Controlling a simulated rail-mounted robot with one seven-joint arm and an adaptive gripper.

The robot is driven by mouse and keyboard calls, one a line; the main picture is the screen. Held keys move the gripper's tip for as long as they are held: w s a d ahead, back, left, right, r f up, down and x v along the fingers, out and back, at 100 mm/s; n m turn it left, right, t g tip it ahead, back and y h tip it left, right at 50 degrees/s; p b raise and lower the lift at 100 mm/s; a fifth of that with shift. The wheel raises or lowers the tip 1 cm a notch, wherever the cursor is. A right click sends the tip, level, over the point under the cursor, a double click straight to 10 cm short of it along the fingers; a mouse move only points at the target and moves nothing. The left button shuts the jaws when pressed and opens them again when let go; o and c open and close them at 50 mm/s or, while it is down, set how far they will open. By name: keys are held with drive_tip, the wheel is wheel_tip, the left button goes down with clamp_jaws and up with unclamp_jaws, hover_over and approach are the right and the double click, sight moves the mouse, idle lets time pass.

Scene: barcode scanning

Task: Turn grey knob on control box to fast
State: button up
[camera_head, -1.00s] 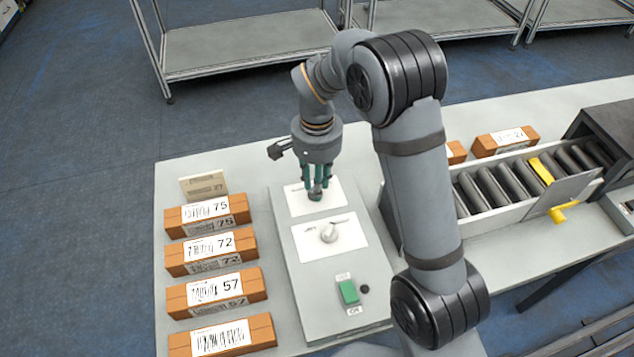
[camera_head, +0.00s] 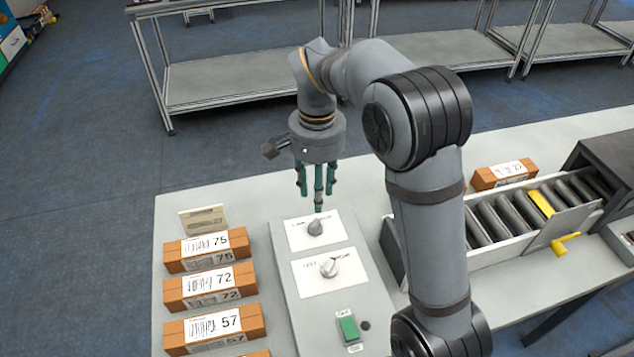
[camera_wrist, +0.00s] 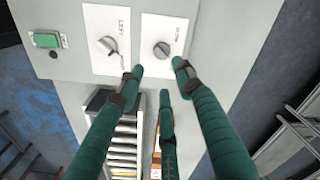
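The control box (camera_head: 295,308) lies on the table with two white panels. The grey knob (camera_head: 315,227) is on the far panel and also shows in the wrist view (camera_wrist: 162,49). The panel's lettering is too small to read, and I cannot tell the knob's setting. My gripper (camera_head: 317,200) points down above the grey knob, with a gap between fingertips and knob. In the wrist view its three green fingers (camera_wrist: 158,78) are spread apart with nothing between them.
A paler knob (camera_head: 329,268) is on the nearer panel, with a green switch (camera_head: 348,328) in front. Barcode boxes (camera_head: 207,291) stand left of the control box. A roller conveyor (camera_head: 510,215) with a yellow part is on the right.

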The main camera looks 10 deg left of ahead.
sight(317, 222)
wheel_tip(317, 222, up, 2)
drive_tip(key=shift+r, duration=0.25)
drive_tip(key=shift+f, duration=0.1)
wheel_tip(317, 222, down, 12)
drive_tip(key=shift+r, duration=0.1)
idle(0.6)
idle(0.4)
